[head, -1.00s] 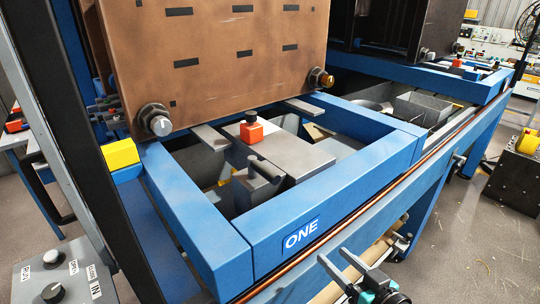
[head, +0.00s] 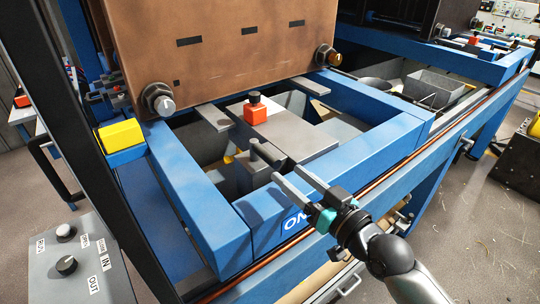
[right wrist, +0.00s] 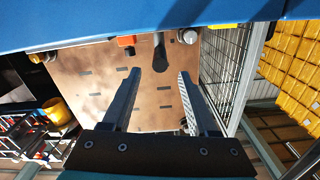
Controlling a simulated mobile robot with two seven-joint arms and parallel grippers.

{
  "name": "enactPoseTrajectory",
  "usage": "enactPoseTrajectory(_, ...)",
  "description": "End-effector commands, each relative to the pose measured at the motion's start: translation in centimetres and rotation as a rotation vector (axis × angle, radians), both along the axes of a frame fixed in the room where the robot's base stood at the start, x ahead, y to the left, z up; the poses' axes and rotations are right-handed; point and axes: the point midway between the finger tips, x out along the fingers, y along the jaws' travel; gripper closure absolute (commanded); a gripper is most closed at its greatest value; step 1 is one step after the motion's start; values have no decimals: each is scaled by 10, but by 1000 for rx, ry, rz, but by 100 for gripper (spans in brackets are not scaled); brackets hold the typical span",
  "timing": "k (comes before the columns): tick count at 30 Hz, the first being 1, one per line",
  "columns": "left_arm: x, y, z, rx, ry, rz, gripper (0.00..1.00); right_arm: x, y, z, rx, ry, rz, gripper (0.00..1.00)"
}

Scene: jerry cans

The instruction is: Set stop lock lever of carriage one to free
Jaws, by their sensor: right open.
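Carriage one is the blue frame (head: 195,205) marked "ONE", with a brown plate (head: 225,60) standing at its back. A short dark lever (head: 266,151) with a rounded end sits inside the frame, in front of an orange block (head: 257,115) with a black knob. The lever (right wrist: 159,50) and orange block (right wrist: 125,40) also show in the right wrist view. My right gripper (head: 288,173) is open and empty, just in front of the lever, over the front of the frame. In the right wrist view the lever appears beyond and between the fingertips (right wrist: 160,72). Contact is not visible.
A yellow block (head: 120,134) sits at the frame's left corner. A copper-coloured rail (head: 410,168) runs along the front. A second blue frame (head: 440,62) stands behind right.

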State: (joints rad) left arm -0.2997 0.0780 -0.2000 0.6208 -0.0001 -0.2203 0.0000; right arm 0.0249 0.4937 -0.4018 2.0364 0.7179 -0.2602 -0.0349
Motion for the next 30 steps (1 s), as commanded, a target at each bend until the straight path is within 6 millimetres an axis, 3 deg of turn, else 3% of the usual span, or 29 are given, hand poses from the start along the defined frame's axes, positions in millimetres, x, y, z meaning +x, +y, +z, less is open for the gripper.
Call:
enactPoseTrajectory(6, 0, 1, 3, 2, 0, -1, 100, 33, 23, 2, 2, -2, -1, 40)
enactPoseTrajectory(12, 0, 1, 4, 2, 1, -1, 100, 54, 39, 0, 0, -1, -1, 40)
enactPoseTrajectory(27, 0, 2, 4, 2, 1, -1, 100, 64, 47, 0, -1, -1, 0, 40)
enactPoseTrajectory(30, 0, 2, 4, 2, 1, -1, 100, 64, 46, 0, 0, 0, 0, 51)
